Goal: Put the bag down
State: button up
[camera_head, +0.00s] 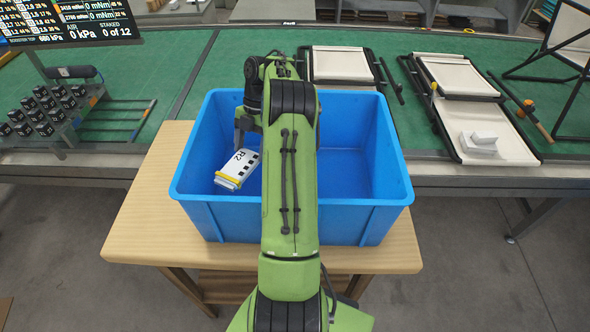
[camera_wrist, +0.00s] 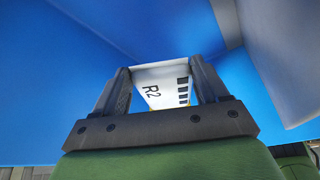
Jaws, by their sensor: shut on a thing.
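The bag (camera_head: 237,168) is a white packet marked R2, with black squares along one side and a yellow edge. It is tilted, inside the left part of the blue bin (camera_head: 335,214). My gripper (camera_head: 240,138) reaches down into the bin and is shut on the bag, partly hidden by my green arm. In the wrist view the bag (camera_wrist: 165,88) sits between the two dark fingers of my gripper (camera_wrist: 159,70), with blue bin surfaces around it. I cannot tell whether the bag touches the bin floor.
The bin stands on a wooden table (camera_head: 140,225). Behind is a green-topped bench (camera_head: 170,60) with folding lounger frames (camera_head: 455,78), a white block (camera_head: 480,140) and a rack of black cubes (camera_head: 45,108). The bin's right part looks empty; my arm hides its middle.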

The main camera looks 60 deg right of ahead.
aim_at(253, 185)
jog(key=shift+n, duration=0.4)
notch_tip(253, 185, down, 12)
jog(key=shift+w+a+r, duration=0.15)
jog(key=shift+r, duration=0.1)
jog(key=shift+f, duration=0.25)
jog(key=o, duration=1.1)
jog(key=shift+r, duration=0.1)
jog(key=v, duration=0.8)
jog(key=shift+w+a, duration=0.1)
